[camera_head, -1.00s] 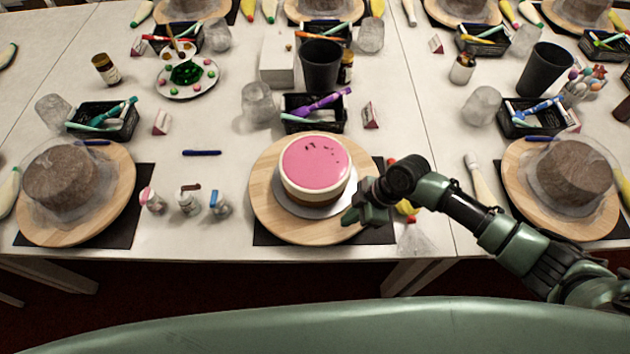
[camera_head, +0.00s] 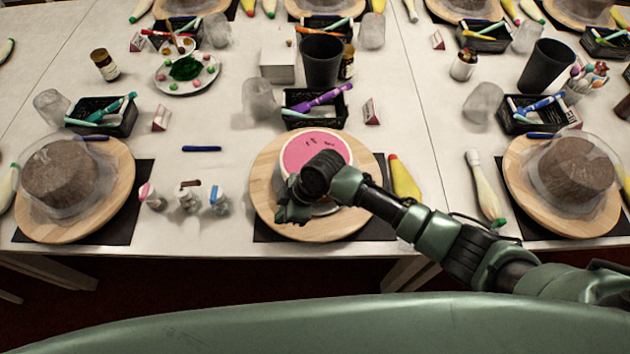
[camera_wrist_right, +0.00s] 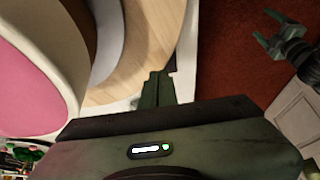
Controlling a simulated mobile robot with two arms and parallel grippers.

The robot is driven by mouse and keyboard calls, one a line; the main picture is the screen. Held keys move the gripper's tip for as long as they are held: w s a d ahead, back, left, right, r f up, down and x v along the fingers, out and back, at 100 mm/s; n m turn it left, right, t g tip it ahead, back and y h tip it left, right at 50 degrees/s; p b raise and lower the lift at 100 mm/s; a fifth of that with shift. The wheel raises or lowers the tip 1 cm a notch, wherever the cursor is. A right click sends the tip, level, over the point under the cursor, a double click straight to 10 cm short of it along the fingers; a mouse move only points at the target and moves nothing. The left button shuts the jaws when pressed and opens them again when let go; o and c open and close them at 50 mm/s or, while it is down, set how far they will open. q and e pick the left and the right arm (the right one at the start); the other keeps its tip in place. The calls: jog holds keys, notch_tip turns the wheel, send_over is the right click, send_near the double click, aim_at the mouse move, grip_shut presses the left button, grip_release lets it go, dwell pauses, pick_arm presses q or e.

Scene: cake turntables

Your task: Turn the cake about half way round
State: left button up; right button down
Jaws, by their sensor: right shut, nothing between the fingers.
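The cake (camera_head: 308,143) has a pink top with small dark marks and pale sides. It stands on a silver board on a round wooden turntable (camera_head: 264,170). My right gripper (camera_head: 284,214) is shut and empty, low at the turntable's front left. Its arm hides the front of the cake. In the right wrist view the shut fingers (camera_wrist_right: 157,88) overlap the rim of the wooden disc (camera_wrist_right: 135,65), with the pink cake (camera_wrist_right: 30,85) at left; I cannot tell whether they touch the rim. My left gripper (camera_wrist_right: 276,44) shows at upper right there, fingers apart, away from the cake.
Three small bottles (camera_head: 188,200) stand left of the turntable. A yellow and red piping bag (camera_head: 403,178) lies to its right. Behind are a black basket of tools (camera_head: 314,112), a clear cup (camera_head: 258,98) and a black cup (camera_head: 320,62). Covered brown cakes (camera_head: 62,172) stand on both sides.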

aim_at(297, 232)
jog(key=shift+r, duration=0.1)
dwell(0.3)
jog(key=shift+f+b, duration=1)
jog(key=shift+f, duration=0.5)
jog(key=shift+s+d+r+p, duration=0.15)
jog(key=shift+s+d+p, duration=0.1)
jog(key=shift+d+p, duration=0.2)
jog(key=shift+s+d+p, duration=0.45)
jog(key=shift+d, duration=0.4)
jog(key=shift+s+d+p, duration=0.25)
jog(key=shift+d+p, duration=0.05)
jog(key=shift+d, duration=0.3)
jog(key=shift+s+d+p, duration=0.25)
jog(key=shift+d, duration=0.35)
jog(key=shift+r+p, duration=1.25)
jog(key=shift+r, duration=0.1)
